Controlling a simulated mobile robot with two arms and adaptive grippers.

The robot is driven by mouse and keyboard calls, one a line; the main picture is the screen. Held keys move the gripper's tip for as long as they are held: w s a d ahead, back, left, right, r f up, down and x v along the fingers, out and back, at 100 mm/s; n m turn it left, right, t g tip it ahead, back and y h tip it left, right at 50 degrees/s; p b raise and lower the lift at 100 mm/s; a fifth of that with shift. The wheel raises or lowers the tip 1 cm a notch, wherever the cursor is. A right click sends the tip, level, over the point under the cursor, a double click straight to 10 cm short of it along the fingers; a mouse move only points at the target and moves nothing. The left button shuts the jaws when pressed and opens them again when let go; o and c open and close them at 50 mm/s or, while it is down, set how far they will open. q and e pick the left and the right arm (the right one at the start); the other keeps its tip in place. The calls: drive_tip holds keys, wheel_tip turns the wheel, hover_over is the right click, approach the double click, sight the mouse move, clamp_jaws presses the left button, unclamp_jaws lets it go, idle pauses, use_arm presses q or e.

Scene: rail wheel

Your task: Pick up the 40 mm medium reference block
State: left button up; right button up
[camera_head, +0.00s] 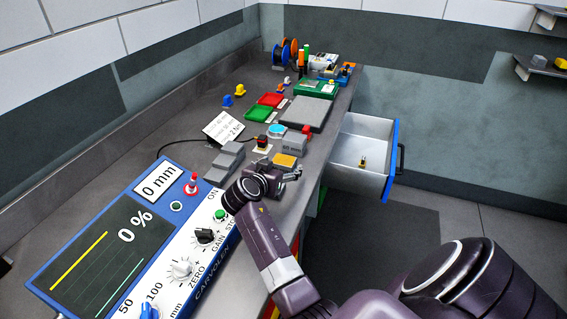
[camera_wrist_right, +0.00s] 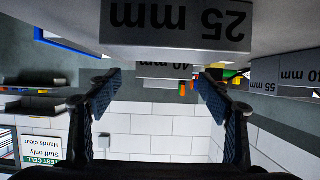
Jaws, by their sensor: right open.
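In the head view a grey block with a dark mm label (camera_head: 293,146), apparently the 40 mm block, stands on the bench just beyond my right gripper (camera_head: 291,174). In the upside-down right wrist view, the 40 mm block (camera_wrist_right: 165,70) shows between and beyond my fingers, partly hidden by a nearer block marked 25 mm (camera_wrist_right: 175,25). My right gripper (camera_wrist_right: 160,80) is open with nothing between its fingers. It is low over the bench, apart from the 40 mm block. My left gripper is not in view.
Grey blocks (camera_head: 224,162) stand left of the gripper; a 55 mm block (camera_wrist_right: 264,80) shows in the wrist view. The blue-edged gauge console (camera_head: 85,232) fills the near left. An open drawer (camera_head: 365,135) juts out at right. Trays and a flat grey plate (camera_head: 306,114) lie behind.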

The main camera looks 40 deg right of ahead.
sight(283, 159)
drive_tip(key=x, duration=0.2)
drive_tip(key=p+x, duration=0.1)
drive_tip(key=shift+w+d+r, duration=0.1)
drive_tip(key=shift+w+d, duration=0.2)
drive_tip(key=shift+w, duration=0.2)
drive_tip(key=shift+d+f, duration=0.2)
drive_tip(key=shift+a, duration=0.1)
drive_tip(key=c, duration=0.5)
clamp_jaws()
drive_tip(key=shift+w+r, duration=0.15)
drive_tip(key=shift+r, duration=0.2)
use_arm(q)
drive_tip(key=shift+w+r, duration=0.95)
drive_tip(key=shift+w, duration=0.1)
use_arm(e)
drive_tip(key=shift+f, duration=0.1)
